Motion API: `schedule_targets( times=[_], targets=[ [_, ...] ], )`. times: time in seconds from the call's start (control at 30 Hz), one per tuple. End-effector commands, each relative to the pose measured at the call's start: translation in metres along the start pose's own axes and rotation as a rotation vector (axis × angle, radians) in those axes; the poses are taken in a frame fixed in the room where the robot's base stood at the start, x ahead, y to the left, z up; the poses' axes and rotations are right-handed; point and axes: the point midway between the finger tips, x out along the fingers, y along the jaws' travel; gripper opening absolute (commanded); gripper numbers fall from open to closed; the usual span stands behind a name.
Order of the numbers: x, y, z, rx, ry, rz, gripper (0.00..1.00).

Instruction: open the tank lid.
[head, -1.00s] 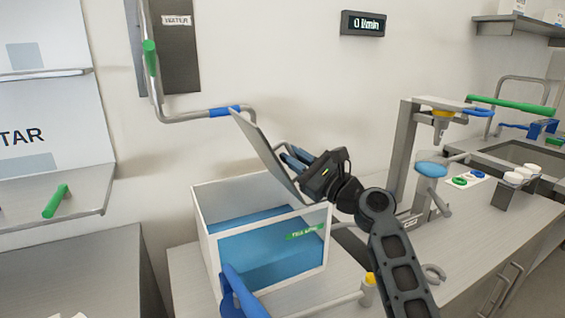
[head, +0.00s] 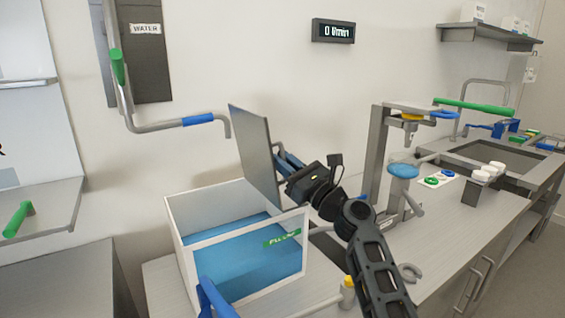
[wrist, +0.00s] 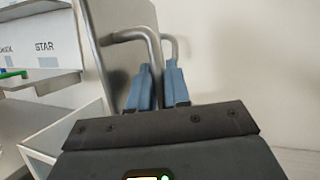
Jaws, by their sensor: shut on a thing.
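The tank (head: 232,240) is a white-framed open box with blue inside and a green label on its front. My gripper (head: 284,160) is on the lid's right face. In the wrist view, its two blue fingers (wrist: 158,88) are closed at the curved metal handle (wrist: 135,36) of the lid. The exact contact on the handle is partly hidden by the fingers.
A water pipe with a blue sleeve (head: 198,119) ends just left of the lid. A filling stand (head: 378,150) with a blue round part stands to the right. A blue handle (head: 214,298) is at the tank's front.

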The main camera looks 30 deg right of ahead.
Motion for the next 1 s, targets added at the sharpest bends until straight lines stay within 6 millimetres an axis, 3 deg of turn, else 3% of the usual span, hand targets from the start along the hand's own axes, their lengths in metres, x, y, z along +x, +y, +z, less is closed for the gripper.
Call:
schedule_targets(
  times=[0.13,0.17,0.2,0.57,1.0],
  targets=[
    [-0.001,0.0,-0.002,-0.001,0.003,-0.001,0.0],
    [-0.001,0.0,-0.002,-0.001,0.004,-0.001,0.2],
    [-0.001,0.0,-0.002,-0.001,0.004,-0.001,0.23],
    [-0.007,0.0,-0.002,-0.001,0.002,-0.001,0.23],
    [-0.071,0.0,-0.003,-0.001,0.004,-0.001,0.23]
  ],
)
